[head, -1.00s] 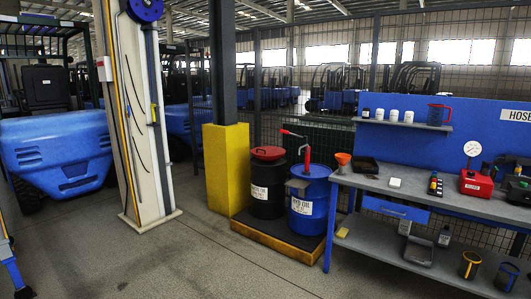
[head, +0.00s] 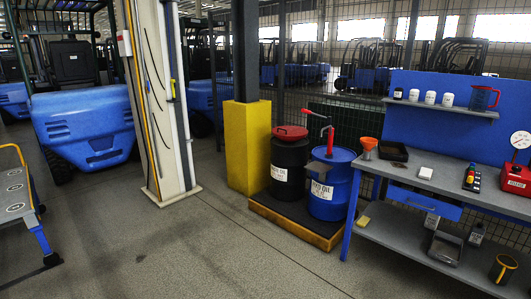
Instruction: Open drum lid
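A black drum (head: 289,172) with a red lid (head: 290,132) stands upright on a low pallet (head: 279,224) with a yellow edge. The lid looks seated on the drum's top. A blue drum (head: 332,187) with a red hand pump (head: 328,136) stands just to its right on the same pallet. Both drums carry white labels. My gripper does not show in the head view.
A yellow post guard (head: 247,148) stands left of the drums, and a pale column (head: 166,110) farther left. A workbench (head: 437,178) with tools is at the right. A blue forklift (head: 85,125) is at the left. The floor (head: 190,250) in front is clear.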

